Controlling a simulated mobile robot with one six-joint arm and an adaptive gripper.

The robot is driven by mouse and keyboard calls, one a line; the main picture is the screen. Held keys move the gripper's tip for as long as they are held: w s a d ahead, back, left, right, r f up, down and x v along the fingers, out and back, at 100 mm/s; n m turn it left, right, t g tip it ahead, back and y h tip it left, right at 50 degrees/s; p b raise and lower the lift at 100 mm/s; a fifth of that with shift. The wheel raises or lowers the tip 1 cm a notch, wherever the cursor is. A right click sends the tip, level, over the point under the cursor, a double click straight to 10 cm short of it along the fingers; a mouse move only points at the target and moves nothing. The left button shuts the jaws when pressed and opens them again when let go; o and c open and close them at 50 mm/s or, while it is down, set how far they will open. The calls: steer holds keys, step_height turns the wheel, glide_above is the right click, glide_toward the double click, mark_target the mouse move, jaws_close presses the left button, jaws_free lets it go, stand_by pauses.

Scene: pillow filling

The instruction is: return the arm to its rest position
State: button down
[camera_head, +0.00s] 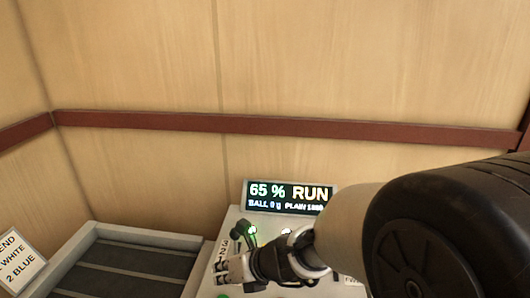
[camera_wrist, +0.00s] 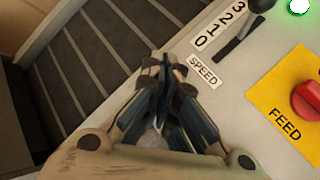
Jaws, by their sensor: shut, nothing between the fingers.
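My gripper (camera_head: 222,270) is in front of the control panel (camera_head: 231,222) in the head view, at the end of my arm, which comes in from the right. In the wrist view my gripper (camera_wrist: 163,68) is shut and empty, its fingertips together beside the SPEED label (camera_wrist: 202,70). I cannot tell whether the fingertips touch the panel. The speed lever (camera_wrist: 240,38) stands in its slot, up and to the right of the fingertips. Its dark knob also shows in the head view (camera_head: 244,229), near a lit green lamp.
The display (camera_head: 290,197) reads 65 % RUN. A red FEED knob (camera_wrist: 308,100) sits on a yellow plate at the right. A dark slatted conveyor (camera_head: 125,266) with pale side rails lies left of the panel. A white sign (camera_head: 18,262) stands far left. A wooden wall rises behind.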

steer(key=s+d+r+n+h, duration=0.1)
steer(key=s+d+r+n, duration=0.85)
steer(key=n, duration=0.65)
steer(key=s+d+n+h, duration=0.3)
steer(key=s+d+n, duration=0.2)
steer(key=d+n, duration=0.2)
steer(key=s+d+n+h, duration=0.4)
steer(key=d+n, duration=0.3)
steer(key=d, duration=0.2)
steer(key=shift+s+d+n+b, duration=0.35)
steer(key=shift+s+n+b, duration=0.1)
steer(key=shift+s, duration=0.35)
